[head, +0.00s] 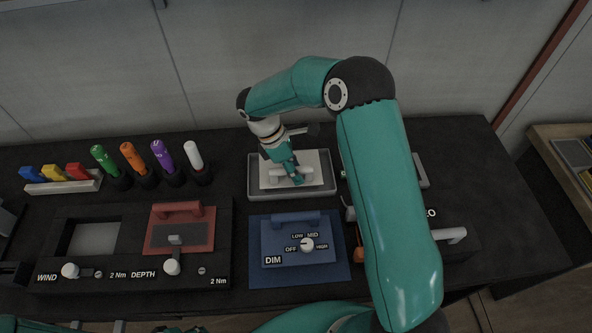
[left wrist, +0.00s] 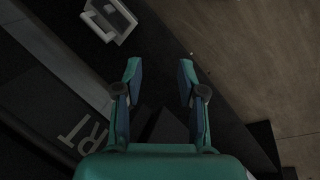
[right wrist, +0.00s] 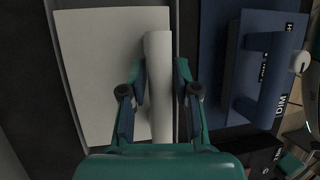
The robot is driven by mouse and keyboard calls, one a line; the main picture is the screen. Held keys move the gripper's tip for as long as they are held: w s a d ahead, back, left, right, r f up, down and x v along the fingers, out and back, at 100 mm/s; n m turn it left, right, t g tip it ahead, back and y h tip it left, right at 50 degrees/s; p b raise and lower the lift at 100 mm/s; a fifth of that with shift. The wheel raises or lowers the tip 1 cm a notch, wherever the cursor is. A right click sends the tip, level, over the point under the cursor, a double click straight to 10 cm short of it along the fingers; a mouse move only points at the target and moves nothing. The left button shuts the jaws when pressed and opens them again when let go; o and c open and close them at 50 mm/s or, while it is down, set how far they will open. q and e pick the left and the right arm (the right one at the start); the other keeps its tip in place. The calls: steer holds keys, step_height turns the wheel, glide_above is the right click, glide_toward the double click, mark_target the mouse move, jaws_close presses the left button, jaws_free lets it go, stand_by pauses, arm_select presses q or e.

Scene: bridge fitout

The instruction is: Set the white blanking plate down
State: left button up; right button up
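The white blanking plate (head: 317,162) is a flat square with a white bar handle, in the shallow grey tray (head: 332,190) at the middle of the bench. In the right wrist view the plate (right wrist: 100,70) lies flat-looking within the tray's edges; whether it touches the tray floor is hard to tell. My right gripper (head: 292,176) comes down from above, and in its wrist view the fingers (right wrist: 159,88) are closed on both sides of the handle. My left gripper (left wrist: 158,85) is open and empty, above a dark surface; its fingers are not visible in the head view.
The blue DIM panel (head: 290,262) with a knob sits in front of the tray. A red plate (head: 180,232) lies on the black WIND/DEPTH console to the left. Several coloured-handled tools (head: 135,160) stand behind it. My right arm hides the bench right of the tray.

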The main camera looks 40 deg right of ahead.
steer(key=shift+o, duration=0.7)
steer(key=shift+w+a+r+p, duration=0.1)
steer(key=shift+w+r+p, duration=0.05)
steer(key=shift+r+p, duration=0.35)
steer(key=p+v, duration=0.3)
steer(key=v, duration=0.1)
steer(key=shift+r, duration=0.25)
steer(key=v, duration=0.6)
steer(key=shift+w+a+r, duration=0.15)
steer(key=shift+w+r, duration=0.05)
steer(key=shift+r, duration=0.1)
